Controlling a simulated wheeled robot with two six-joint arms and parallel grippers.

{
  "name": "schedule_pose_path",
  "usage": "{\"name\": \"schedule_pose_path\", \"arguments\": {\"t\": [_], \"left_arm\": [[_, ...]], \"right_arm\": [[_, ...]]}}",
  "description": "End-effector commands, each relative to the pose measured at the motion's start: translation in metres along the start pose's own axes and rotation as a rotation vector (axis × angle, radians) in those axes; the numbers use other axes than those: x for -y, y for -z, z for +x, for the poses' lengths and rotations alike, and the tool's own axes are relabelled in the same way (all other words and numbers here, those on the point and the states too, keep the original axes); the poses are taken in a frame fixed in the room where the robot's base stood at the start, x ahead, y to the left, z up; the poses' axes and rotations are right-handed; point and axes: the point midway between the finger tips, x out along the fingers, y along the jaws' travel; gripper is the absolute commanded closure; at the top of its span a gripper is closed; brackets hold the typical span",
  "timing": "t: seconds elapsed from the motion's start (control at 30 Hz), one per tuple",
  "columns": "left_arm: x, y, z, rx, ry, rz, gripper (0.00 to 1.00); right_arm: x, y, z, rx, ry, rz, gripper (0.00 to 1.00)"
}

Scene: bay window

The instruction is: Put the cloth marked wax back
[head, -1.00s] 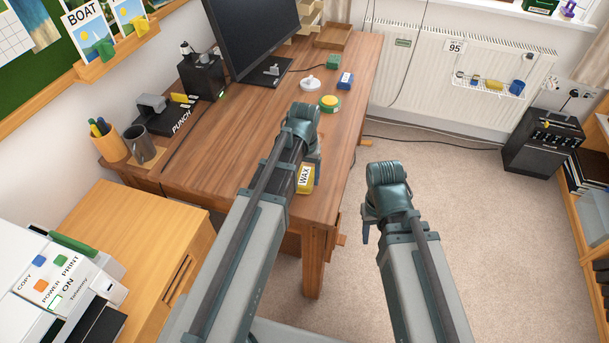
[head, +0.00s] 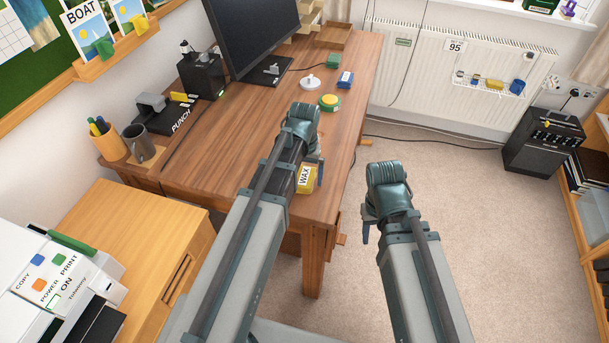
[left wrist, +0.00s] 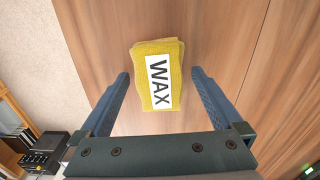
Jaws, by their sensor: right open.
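The yellow cloth with a white WAX label (head: 306,180) lies folded on the wooden desk (head: 235,140), near its front right corner. My left arm partly covers it in the head view. In the left wrist view the cloth (left wrist: 146,60) lies ahead of my left gripper (left wrist: 160,74), centred between two blue fingers spread wide. The gripper is open and empty; I cannot tell its height above the cloth. My right gripper (head: 367,232) is open, over the carpet right of the desk, mostly hidden behind its wrist.
A white wire rack (head: 488,88) on the radiator holds a yellow item (head: 494,84) and a blue cup (head: 516,87). A black heater-like box (head: 541,140) stands on the floor right.

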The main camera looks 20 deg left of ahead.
Motion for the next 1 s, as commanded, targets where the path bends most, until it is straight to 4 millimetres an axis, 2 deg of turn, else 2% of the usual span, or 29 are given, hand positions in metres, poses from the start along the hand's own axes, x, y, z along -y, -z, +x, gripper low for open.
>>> {"name": "schedule_pose_path", "arguments": {"t": [0.17,0.37,1.0], "left_arm": [[0.0,0.0,-0.003,0.0,0.0,0.0,0.0],[0.0,0.0,-0.018,0.0,0.0,0.0,0.0],[0.0,0.0,-0.111,0.0,0.0,0.0,0.0]], "right_arm": [[0.0,0.0,-0.003,0.0,0.0,0.0,0.5],[-0.002,-0.001,-0.018,0.0,0.0,0.0,0.5],[-0.011,-0.006,-0.11,0.0,0.0,0.0,0.5]]}}
